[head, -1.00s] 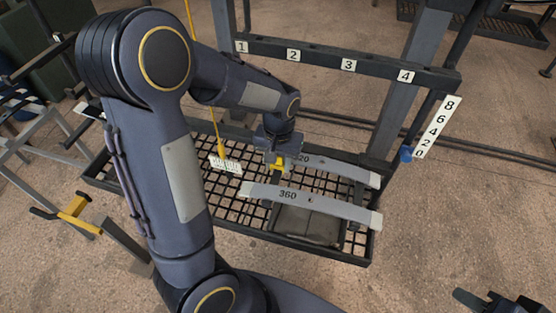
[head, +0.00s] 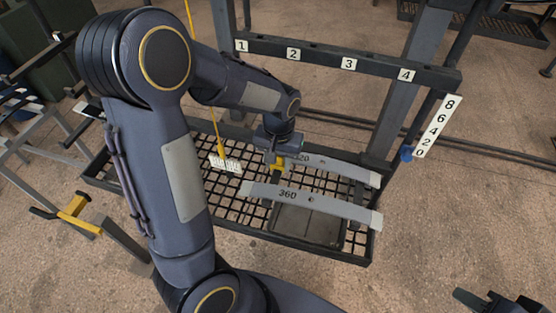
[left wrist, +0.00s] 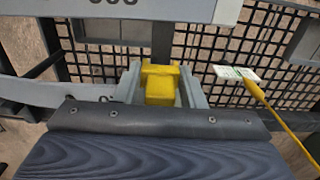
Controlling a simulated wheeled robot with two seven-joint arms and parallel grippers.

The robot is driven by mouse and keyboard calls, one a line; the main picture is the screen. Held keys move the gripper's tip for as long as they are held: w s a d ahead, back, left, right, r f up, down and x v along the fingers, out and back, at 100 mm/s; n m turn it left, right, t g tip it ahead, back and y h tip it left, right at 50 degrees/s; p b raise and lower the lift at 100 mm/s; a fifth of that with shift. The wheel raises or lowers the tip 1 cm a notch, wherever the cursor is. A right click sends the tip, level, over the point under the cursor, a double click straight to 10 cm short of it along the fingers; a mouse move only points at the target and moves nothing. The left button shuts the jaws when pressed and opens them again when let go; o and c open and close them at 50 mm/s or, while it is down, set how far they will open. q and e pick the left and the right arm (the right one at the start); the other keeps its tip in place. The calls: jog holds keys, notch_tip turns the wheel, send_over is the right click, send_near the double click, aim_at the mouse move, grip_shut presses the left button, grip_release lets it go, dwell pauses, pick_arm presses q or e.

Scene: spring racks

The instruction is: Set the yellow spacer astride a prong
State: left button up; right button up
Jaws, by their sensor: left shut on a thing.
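The yellow spacer (head: 277,168) is between the fingers of my left gripper (head: 277,157), close to the leaf spring marked 320 (head: 345,169). In the left wrist view the spacer (left wrist: 160,85) is a small yellow block with a grey finger on each side. My left gripper (left wrist: 160,90) is shut on it. The spacer's underside is hidden, and I cannot tell whether it touches anything below. Part of my right gripper (head: 500,302) shows at the bottom right edge, cut off by the frame. No prong is clearly made out near the spacer.
A second leaf spring marked 360 (head: 310,204) lies nearer, over the black mesh tray (head: 355,258). A rail numbered 1 to 4 (head: 320,58) runs behind. A yellow rod with a white tag (head: 225,163) stands left of the gripper. A number scale (head: 438,127) is at right.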

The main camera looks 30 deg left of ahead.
pick_arm(q)
jog(key=shift+f+b, duration=0.45)
jog(key=shift+f, duration=0.15)
jog(key=o, duration=0.9)
jog(key=shift+c, duration=0.2)
jog(key=shift+r, duration=0.1)
jog(key=shift+r, duration=0.35)
notch_tip(320, 180, up, 3)
jog(key=shift+s+d+f, duration=0.1)
jog(key=shift+d, duration=0.05)
jog(key=s+d+r+b, duration=0.1)
jog(key=s+d+r, duration=0.6)
jog(key=s+r, duration=0.2)
jog(key=s, duration=0.2)
jog(key=shift+s+r, duration=0.15)
jog(key=shift+s, duration=0.25)
